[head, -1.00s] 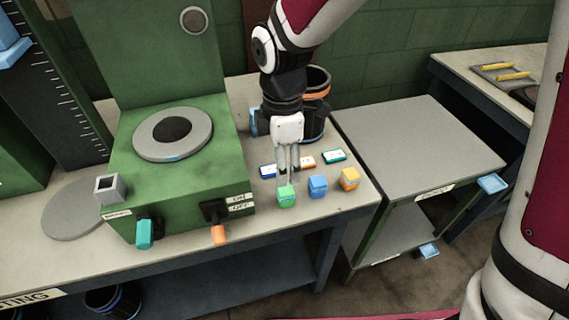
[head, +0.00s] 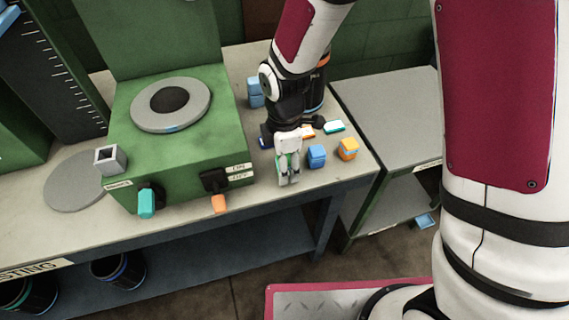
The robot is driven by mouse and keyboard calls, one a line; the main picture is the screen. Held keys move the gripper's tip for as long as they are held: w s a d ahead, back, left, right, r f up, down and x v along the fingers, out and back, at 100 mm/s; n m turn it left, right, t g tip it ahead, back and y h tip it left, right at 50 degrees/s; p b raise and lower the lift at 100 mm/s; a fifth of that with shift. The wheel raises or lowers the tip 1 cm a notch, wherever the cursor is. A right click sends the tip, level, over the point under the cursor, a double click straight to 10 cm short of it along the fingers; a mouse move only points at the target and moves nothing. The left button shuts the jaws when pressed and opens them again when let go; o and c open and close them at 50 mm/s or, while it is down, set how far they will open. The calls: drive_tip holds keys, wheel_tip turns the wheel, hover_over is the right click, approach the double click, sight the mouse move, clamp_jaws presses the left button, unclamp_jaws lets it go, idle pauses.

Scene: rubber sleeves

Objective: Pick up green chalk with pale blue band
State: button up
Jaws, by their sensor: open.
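The green chalk (head: 295,160) is a small green block near the front edge of the grey workbench (head: 330,178). It is mostly hidden behind my gripper, and only slivers of green show; I cannot make out its band. My gripper (head: 288,179) points down at the green chalk, with its open fingers in front of or around it. I cannot tell whether they touch it.
A blue block (head: 317,156) and an orange block (head: 348,149) stand close to the right of my gripper. Small labels, one teal-edged (head: 334,127), lie behind them. The green machine (head: 185,165) with an orange-tipped lever (head: 219,203) stands to the left.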

clamp_jaws()
drive_tip(key=shift+r, duration=0.15)
drive_tip(key=shift+r, duration=0.55)
wheel_tip(320, 180, up, 2)
drive_tip(key=shift+w+r, duration=0.1)
drive_tip(key=s+r, duration=0.1)
drive_tip(key=s, duration=1.5)
drive_tip(key=shift+a+r, duration=0.2)
drive_tip(key=shift+a, duration=0.1)
drive_tip(key=shift+s, duration=0.1)
